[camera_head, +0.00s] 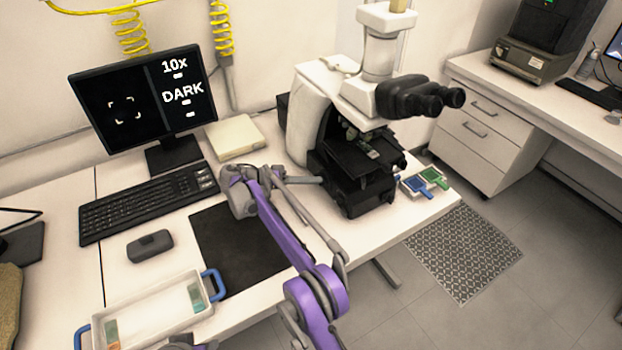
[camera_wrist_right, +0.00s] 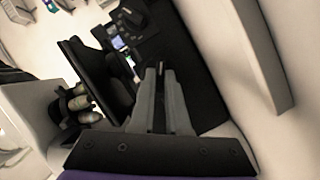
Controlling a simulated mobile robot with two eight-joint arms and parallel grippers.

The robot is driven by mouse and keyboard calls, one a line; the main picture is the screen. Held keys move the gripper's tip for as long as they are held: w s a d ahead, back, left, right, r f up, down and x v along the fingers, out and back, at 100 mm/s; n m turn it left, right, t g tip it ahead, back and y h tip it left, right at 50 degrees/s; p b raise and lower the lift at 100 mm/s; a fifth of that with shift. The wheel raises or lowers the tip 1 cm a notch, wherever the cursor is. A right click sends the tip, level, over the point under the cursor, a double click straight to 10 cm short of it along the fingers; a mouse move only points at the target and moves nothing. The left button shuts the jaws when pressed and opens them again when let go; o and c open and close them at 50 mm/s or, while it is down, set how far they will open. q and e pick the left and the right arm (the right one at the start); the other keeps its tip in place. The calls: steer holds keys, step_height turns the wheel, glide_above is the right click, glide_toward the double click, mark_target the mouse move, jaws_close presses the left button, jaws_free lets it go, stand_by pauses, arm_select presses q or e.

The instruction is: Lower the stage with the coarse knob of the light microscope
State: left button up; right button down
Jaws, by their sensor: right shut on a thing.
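The white light microscope (camera_head: 312,105) stands at the back right of the desk, with black eyepieces and a black stage (camera_head: 362,150). The stage also shows as a dark plate in the right wrist view (camera_wrist_right: 82,68). My right gripper (camera_head: 318,180) reaches in from the left at the microscope's lower side. In the right wrist view its grey fingers (camera_wrist_right: 160,72) are close together against the dark body. It is shut on the coarse knob, which the fingers and dark parts mostly hide.
A monitor (camera_head: 140,100) reads "10x" and "DARK". A keyboard (camera_head: 150,203), mouse (camera_head: 150,246), black mat (camera_head: 235,245) and white tray with blue handles (camera_head: 150,300) lie to the left. Blue (camera_head: 415,186) and green (camera_head: 434,178) items lie right of the microscope.

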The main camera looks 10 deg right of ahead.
arm_select(q)
steer(key=shift+r+p, duration=0.5)
steer(key=shift+r, duration=0.15)
arm_select(e)
steer(key=shift+n+h, duration=0.3)
steer(key=shift+n, duration=0.3)
arm_select(q)
steer(key=shift+w+r, duration=0.1)
steer(key=shift+r, duration=0.1)
arm_select(e)
steer(key=shift+n, duration=0.3)
steer(key=c, duration=0.9)
jaws_free()
